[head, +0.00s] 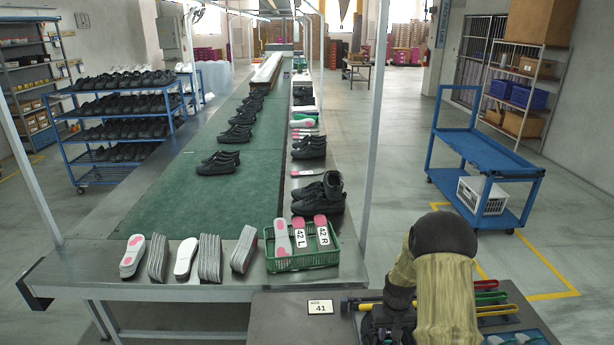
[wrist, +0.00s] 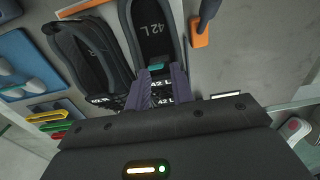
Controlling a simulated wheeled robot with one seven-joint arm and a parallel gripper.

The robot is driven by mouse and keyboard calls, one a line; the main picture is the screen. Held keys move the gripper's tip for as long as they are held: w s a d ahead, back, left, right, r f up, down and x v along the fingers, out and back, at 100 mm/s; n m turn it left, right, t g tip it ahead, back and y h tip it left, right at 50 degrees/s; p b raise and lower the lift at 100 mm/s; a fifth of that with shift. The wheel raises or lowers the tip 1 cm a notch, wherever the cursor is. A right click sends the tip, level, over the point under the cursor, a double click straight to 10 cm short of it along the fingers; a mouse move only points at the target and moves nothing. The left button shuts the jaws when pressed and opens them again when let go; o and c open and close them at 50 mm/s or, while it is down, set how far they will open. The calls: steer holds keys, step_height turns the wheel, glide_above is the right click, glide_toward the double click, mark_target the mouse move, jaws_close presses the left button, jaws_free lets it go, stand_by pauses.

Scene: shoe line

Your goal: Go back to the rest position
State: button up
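My gripper (wrist: 160,72) shows in the wrist view with its two dark purple fingers apart, over the heel end of a black shoe (wrist: 152,30). The insole in this shoe reads 42 L. A teal patch and small 42 L labels show between the fingers; no firm hold is visible. A second black shoe (wrist: 88,55) lies just to the left. In the head view my arm is at the lower right, over the near table (head: 275,325), and hides my fingertips and these shoes.
A size card reading 41 (head: 320,307) lies on the near table, with coloured-handled tools (head: 490,297) at right. A green basket (head: 302,262) of insoles stands on the line's end.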

steer(key=s+a+r+t, duration=0.1)
steer(key=s+a+r, duration=0.4)
steer(key=s+r, duration=0.5)
steer(key=s+a+r+t, duration=0.1)
steer(key=s+a+r, duration=0.4)
steer(key=s+r, duration=0.6)
steer(key=shift+a+r, duration=0.2)
steer(key=shift+r, duration=0.05)
steer(key=shift+s, duration=0.15)
